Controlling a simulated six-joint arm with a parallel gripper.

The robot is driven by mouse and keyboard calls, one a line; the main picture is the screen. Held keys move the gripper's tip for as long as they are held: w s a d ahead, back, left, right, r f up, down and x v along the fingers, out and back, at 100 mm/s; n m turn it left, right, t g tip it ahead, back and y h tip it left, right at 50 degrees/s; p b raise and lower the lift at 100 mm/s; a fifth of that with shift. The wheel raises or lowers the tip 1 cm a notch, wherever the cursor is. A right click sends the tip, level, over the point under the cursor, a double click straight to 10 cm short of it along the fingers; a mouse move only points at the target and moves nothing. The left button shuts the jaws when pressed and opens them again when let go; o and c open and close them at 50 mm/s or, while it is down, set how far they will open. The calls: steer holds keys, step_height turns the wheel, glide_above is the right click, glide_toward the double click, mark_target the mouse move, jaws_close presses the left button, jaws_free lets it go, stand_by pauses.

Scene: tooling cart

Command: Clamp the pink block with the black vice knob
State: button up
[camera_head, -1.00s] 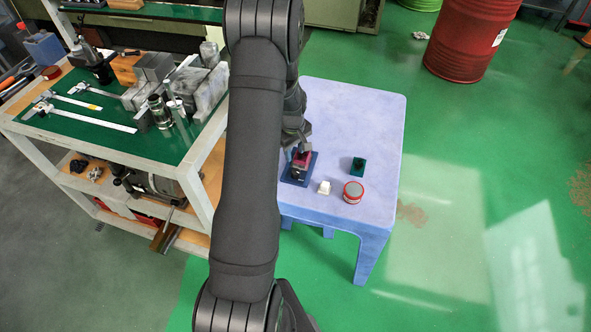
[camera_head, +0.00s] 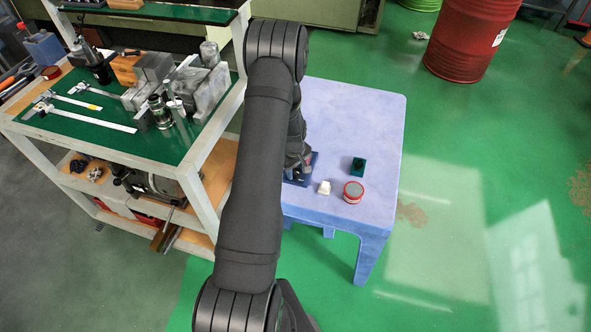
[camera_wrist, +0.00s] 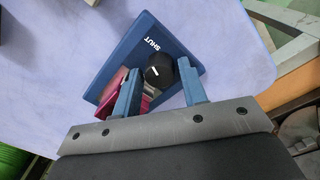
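In the wrist view, a dark blue vice base (camera_wrist: 178,42) marked "SHUT" lies on the pale table. Its black knob (camera_wrist: 158,72), with a white line on top, faces me. My gripper (camera_wrist: 160,78) is open, one blue finger on each side of the knob; I cannot tell whether they touch it. The pink block (camera_wrist: 111,88) is left of the knob, partly hidden by the left finger, beside grey metal parts of the vice. In the head view my arm and gripper hide most of the vice base (camera_head: 313,160).
On the blue-white table (camera_head: 345,110) stand a dark green block (camera_head: 358,167), a small white object (camera_head: 324,187) and a red-rimmed round thing (camera_head: 353,192). The tooling cart (camera_head: 195,175) with calipers and metal blocks is at the left. The table's far part is clear.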

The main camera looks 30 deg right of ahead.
mark_target(294, 172)
steer(key=c, duration=0.7)
steer(key=shift+m, duration=0.8)
steer(key=o, duration=0.7)
step_height(294, 172, up, 17)
steer(key=shift+a+r, duration=0.2)
steer(key=shift+a, duration=0.15)
